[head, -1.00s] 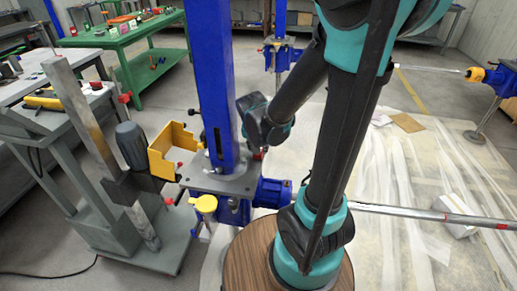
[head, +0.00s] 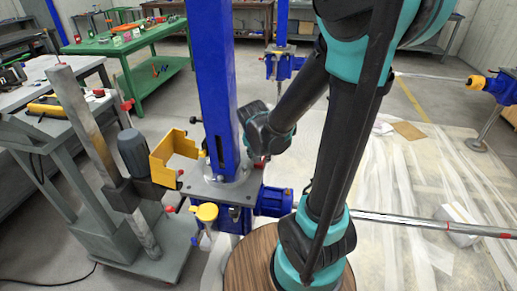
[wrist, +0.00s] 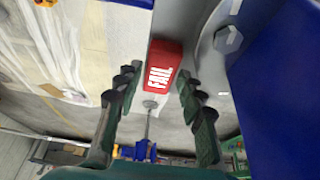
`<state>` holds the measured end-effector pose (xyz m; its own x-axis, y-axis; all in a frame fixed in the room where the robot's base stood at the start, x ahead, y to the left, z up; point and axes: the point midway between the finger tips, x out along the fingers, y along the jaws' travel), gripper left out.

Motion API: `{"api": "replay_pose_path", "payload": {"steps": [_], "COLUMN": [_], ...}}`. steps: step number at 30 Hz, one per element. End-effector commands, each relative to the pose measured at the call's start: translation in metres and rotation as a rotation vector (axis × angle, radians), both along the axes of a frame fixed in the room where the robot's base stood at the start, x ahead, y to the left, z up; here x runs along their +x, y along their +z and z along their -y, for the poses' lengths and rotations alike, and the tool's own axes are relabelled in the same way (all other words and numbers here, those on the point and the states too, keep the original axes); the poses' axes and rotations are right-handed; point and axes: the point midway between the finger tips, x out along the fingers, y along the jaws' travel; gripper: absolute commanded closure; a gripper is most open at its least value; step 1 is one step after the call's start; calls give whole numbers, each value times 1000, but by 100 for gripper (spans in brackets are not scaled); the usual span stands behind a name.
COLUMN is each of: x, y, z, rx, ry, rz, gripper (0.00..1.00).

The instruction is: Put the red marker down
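The red marker (wrist: 163,65) has white "FAIL" lettering and shows in the wrist view just beyond my fingertips. It appears to stand on the grey plate (wrist: 181,22) beside the blue column (wrist: 280,75). My gripper (wrist: 158,72) is open, with one finger on each side of the marker. A gap shows by the left finger; the right fingertip is very close to the marker, and I cannot tell whether it touches. In the head view my wrist is right of the blue column (head: 213,80), above the jack's base plate (head: 205,188), and my fingers are mostly hidden.
A yellow bracket (head: 172,150) and a grey motor (head: 134,150) stand left of the column. A long metal shaft (head: 400,219) runs right from the blue gearbox (head: 274,200). A green table (head: 130,42) is at the back left. Plastic sheeting (head: 385,180) covers the floor at right.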

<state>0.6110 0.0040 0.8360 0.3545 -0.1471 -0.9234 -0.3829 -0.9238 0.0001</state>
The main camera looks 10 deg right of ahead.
Motion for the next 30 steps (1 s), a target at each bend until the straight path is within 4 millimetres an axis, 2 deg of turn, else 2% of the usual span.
{"api": "replay_pose_path", "payload": {"steps": [24, 30], "x": [-36, -41], "y": [92, 105], "z": [-15, -17], "rx": [0, 0], "ry": [1, 1], "rz": [0, 0], "gripper": [61, 61]}}
